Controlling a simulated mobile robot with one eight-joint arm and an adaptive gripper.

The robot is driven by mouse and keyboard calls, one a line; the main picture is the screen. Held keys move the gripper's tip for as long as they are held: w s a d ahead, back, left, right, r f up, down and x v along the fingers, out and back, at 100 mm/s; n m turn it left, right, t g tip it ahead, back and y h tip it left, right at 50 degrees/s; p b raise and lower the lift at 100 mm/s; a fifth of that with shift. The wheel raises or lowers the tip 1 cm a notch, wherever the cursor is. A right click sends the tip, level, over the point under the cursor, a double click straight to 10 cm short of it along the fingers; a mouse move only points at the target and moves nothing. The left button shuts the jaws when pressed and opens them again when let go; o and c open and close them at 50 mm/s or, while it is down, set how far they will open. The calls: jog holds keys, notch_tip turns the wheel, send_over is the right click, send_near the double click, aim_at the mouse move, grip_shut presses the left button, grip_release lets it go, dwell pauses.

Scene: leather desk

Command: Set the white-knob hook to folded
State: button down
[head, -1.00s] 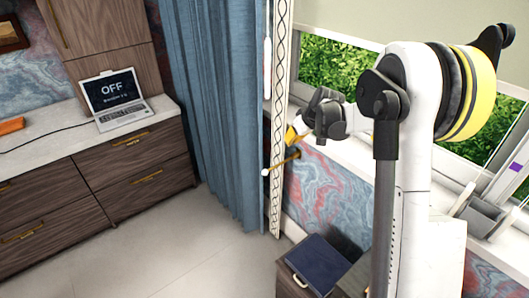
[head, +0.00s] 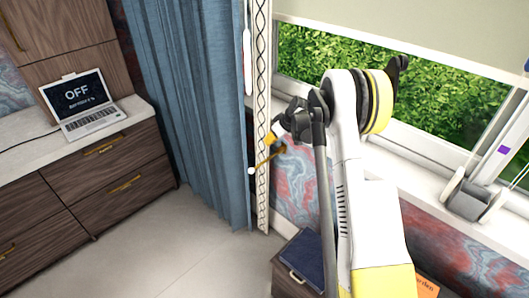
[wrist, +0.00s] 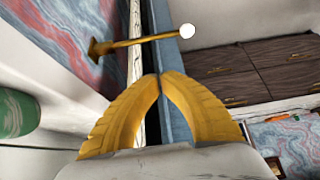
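The white-knob hook (head: 267,158) is a brass arm with a white ball at its tip. It sticks out from the wall beside the patterned strip at the curtain. In the wrist view the hook (wrist: 140,43) crosses the upper middle, its base at left and its white knob at right. My gripper (head: 270,138) is just above the hook in the head view. In the wrist view the yellow fingers of my gripper (wrist: 160,75) meet at their tips, with nothing seen between them. The fingertips are near the hook but appear apart from it.
A blue curtain (head: 195,100) hangs left of the hook. A dark blue box (head: 308,255) rests on a low cabinet below. The windowsill (head: 420,185) carries a grey holder (head: 470,200). A laptop (head: 80,108) stands on the drawer counter at left. Open floor lies between.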

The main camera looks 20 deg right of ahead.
jog(key=b, duration=0.3)
send_over(264, 162)
jog(key=w+a, duration=0.1)
jog(key=w, duration=0.1)
notch_tip(264, 162, down, 9)
jog(key=shift+s+f+b, duration=0.6)
jog(key=shift+f+b, duration=0.05)
jog(key=shift+f, duration=0.25)
jog(key=shift+s+d+f, duration=0.1)
jog(key=shift+f, duration=0.4)
jog(key=shift+f+b, duration=0.2)
jog(key=shift+b, duration=0.1)
jog(key=shift+f+h, duration=0.1)
jog(key=shift+h, duration=0.2)
jog(key=shift+f, duration=0.15)
